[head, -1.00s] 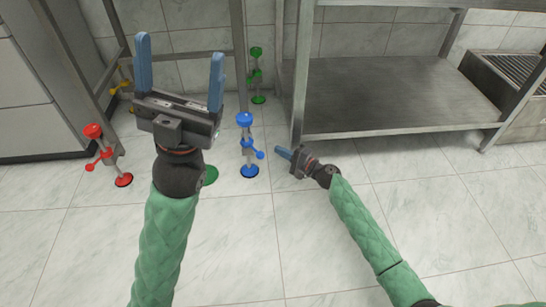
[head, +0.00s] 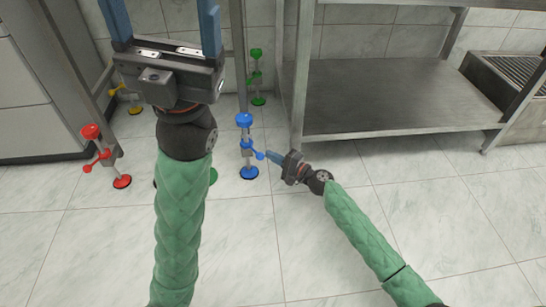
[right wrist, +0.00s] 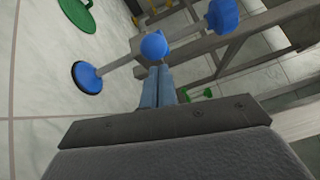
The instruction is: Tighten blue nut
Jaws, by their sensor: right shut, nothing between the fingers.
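The blue nut (head: 248,149), with a small side arm ending in a ball, sits midway up a grey leg post with a blue cap (head: 244,119) and a round blue foot (head: 249,172). My right gripper (head: 269,154) is shut and empty, its tips right beside the nut's ball. In the right wrist view the shut fingers (right wrist: 157,82) point at the blue ball (right wrist: 154,46); I cannot tell whether they touch it. The blue foot (right wrist: 87,77) and cap (right wrist: 222,17) show there too. My left gripper (head: 163,22) is open and empty, its fingertips cut off by the top edge.
A red leg post (head: 104,156) stands at the left, a green one (head: 256,78) behind, and a yellow one (head: 129,98) at the back left. A metal shelf (head: 400,95) stands at the right. The tiled floor (head: 330,260) in front is clear apart from my arms.

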